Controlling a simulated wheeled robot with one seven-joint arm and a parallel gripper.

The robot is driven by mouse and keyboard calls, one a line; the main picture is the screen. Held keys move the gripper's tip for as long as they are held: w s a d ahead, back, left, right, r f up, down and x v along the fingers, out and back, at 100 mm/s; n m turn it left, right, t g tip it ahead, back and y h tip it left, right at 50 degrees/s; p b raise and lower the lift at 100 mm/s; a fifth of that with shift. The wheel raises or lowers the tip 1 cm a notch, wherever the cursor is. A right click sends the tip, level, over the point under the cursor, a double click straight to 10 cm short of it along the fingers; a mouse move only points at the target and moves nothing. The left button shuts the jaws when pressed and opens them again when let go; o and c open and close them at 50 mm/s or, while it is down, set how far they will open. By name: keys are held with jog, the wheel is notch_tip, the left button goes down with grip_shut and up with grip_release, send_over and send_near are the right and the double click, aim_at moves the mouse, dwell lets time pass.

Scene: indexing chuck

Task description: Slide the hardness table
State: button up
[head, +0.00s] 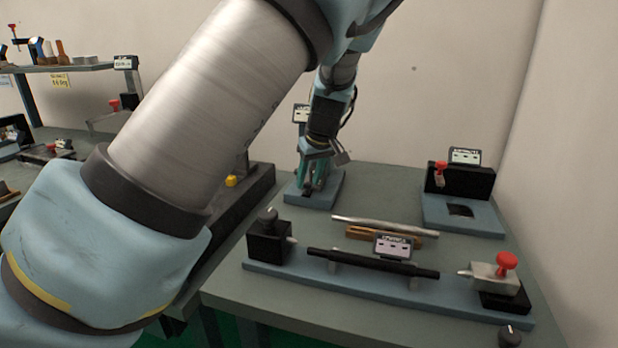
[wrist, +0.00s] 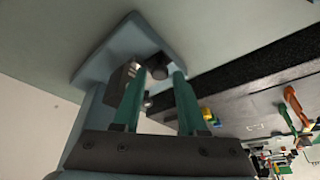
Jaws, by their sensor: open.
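My gripper (head: 313,182) is open and points down over a small blue base plate (head: 325,201) at the back left of the grey bench. In the wrist view its two teal fingers (wrist: 157,84) stand apart. A dark round knob (wrist: 157,68) shows between and just beyond the fingertips; I cannot tell if they touch it. A grey metal block (wrist: 122,78) sits beside it on the blue plate (wrist: 108,46). A small label (head: 301,112) stands behind my gripper. My arm hides much of this fixture, so I cannot clearly make out the hardness table.
In front lies a long blue fixture (head: 350,283) with a black bar (head: 372,262) and a red knob (head: 507,261). A silver rod (head: 385,226) lies behind it. A black-and-blue station (head: 463,214) stands at right. A shelf (head: 70,67) stands far left.

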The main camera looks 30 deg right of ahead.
jog(key=shift+w+f, duration=0.1)
jog(key=shift+f, duration=0.1)
grip_shut()
dwell(0.3)
dwell(1.1)
